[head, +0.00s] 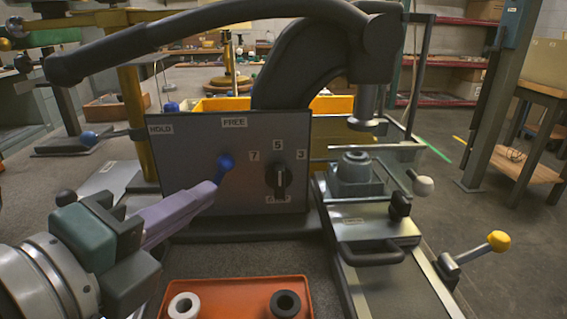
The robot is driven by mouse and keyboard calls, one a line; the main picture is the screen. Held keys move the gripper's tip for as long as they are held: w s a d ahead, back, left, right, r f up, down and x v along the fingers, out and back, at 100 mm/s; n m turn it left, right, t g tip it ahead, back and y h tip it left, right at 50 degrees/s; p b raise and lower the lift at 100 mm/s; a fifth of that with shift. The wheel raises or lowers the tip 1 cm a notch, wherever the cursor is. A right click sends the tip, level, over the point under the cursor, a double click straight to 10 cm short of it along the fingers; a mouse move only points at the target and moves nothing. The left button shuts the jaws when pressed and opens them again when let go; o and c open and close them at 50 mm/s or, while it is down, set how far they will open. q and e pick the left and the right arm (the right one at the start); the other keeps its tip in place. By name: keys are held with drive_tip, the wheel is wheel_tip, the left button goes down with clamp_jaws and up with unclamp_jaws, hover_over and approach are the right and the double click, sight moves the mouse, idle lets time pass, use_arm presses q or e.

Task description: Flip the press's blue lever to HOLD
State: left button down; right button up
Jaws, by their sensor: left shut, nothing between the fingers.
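The press's front panel (190,148) carries a HOLD label (160,129) at its upper left and a FREE label (234,122) at its top middle. The blue lever (226,162) sits on the panel below FREE, its round knob upward, nearer FREE than HOLD. My left gripper (213,188) comes in from the lower left, its purple fingers shut and empty. Its tips are just below and left of the lever's knob and overlap the lever's lower part in the picture. I cannot tell whether they touch it. My right gripper is not in view.
A black dial (279,181) with numbers is right of the lever. The press's long dark arm (200,24) runs overhead. An orange tray (236,290) with a white ring (184,306) and a black ring (285,303) lies in front. A yellow-knobbed handle (497,241) stands at right.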

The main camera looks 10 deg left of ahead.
sight(218, 162)
use_arm(q)
drive_tip(key=x, duration=0.7)
drive_tip(key=shift+w+f+b, duration=0.1)
drive_tip(key=shift+w+b, duration=0.25)
drive_tip(key=shift+b, duration=0.05)
drive_tip(key=shift+s+a+r+n+b, duration=0.15)
drive_tip(key=shift+a+r+n+b, duration=0.2)
drive_tip(key=shift+n, duration=0.35)
drive_tip(key=shift+f+t, duration=0.1)
drive_tip(key=shift+t, duration=0.2)
drive_tip(key=n+b, duration=0.1)
drive_tip(key=a+n+t+b, duration=0.1)
drive_tip(key=a+n+t+h+b, duration=0.1)
drive_tip(key=shift+s+a+r+n, duration=0.15)
drive_tip(key=shift+s+r+n, duration=0.15)
drive_tip(key=shift+s+n, duration=0.1)
drive_tip(key=a+n+b, duration=0.1)
drive_tip(key=n+t+b, duration=0.1)
drive_tip(key=n, duration=0.1)
drive_tip(key=shift+s+a+r+b, duration=0.1)
drive_tip(key=shift+s+a+b, duration=0.1)
drive_tip(key=shift+a+b, duration=0.15)
drive_tip(key=shift+s+a+n+t+y+b, duration=0.1)
drive_tip(key=shift+a+n+t+y+b, duration=0.25)
drive_tip(key=shift+n, duration=0.4)
drive_tip(key=shift+s+a+n+t+y+b, duration=0.15)
drive_tip(key=shift+a+n+t+b, duration=0.25)
drive_tip(key=shift+n, duration=0.35)
